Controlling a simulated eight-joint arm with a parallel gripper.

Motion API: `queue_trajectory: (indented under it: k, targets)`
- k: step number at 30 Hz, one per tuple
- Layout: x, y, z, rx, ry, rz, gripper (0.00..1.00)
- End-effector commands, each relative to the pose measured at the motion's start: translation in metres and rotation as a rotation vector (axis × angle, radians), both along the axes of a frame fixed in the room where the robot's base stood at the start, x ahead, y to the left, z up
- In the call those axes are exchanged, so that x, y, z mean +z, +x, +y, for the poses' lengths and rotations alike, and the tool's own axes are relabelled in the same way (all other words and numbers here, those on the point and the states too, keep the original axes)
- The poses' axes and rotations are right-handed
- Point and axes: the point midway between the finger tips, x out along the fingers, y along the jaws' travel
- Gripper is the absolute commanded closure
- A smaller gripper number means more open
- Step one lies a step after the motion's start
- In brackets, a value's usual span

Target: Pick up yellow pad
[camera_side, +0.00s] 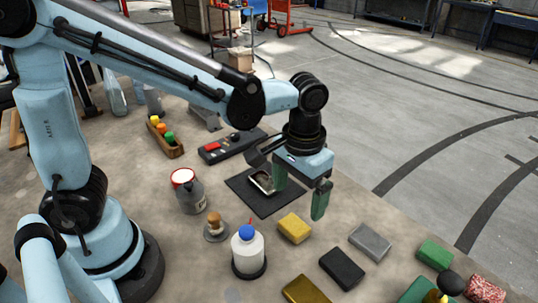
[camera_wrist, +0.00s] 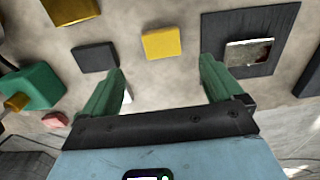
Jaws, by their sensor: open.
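The yellow pad (camera_side: 295,228) is a small bright block lying flat on the work table, just in front of my gripper (camera_side: 299,203) in the side view. My gripper has two green fingers, spread apart with nothing between them, and hangs above the table. In the wrist view the yellow pad (camera_wrist: 162,43) lies ahead of the fingertips, roughly centred between the two fingers of my gripper (camera_wrist: 162,64). The pad is fully visible and does not touch the fingers.
A grey pad (camera_side: 370,241), a black pad (camera_side: 342,268) and a mustard pad (camera_side: 306,290) lie nearby. A white bottle with a blue cap (camera_side: 248,255) stands left of the yellow pad. A dark mat (camera_side: 262,206) with a metal piece lies behind it.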

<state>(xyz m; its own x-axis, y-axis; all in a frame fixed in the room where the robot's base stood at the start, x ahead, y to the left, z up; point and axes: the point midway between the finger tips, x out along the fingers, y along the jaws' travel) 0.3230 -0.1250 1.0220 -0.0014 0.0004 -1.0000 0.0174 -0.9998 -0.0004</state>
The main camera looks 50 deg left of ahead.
Motion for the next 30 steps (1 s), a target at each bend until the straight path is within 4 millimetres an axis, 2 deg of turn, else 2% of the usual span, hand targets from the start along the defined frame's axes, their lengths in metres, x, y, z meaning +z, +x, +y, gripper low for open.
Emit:
queue_trajectory:
  k: [6, 14, 24, 30]
  targets:
    - [-0.025, 0.0, 0.0, 0.0, 0.0, -0.001, 0.06]
    - [-0.037, 0.0, 0.001, 0.0, -0.001, -0.001, 0.06]
    - [-0.076, 0.001, 0.003, -0.001, -0.001, -0.001, 0.06]
    - [-0.084, 0.0, 0.003, -0.001, -0.001, -0.001, 0.06]
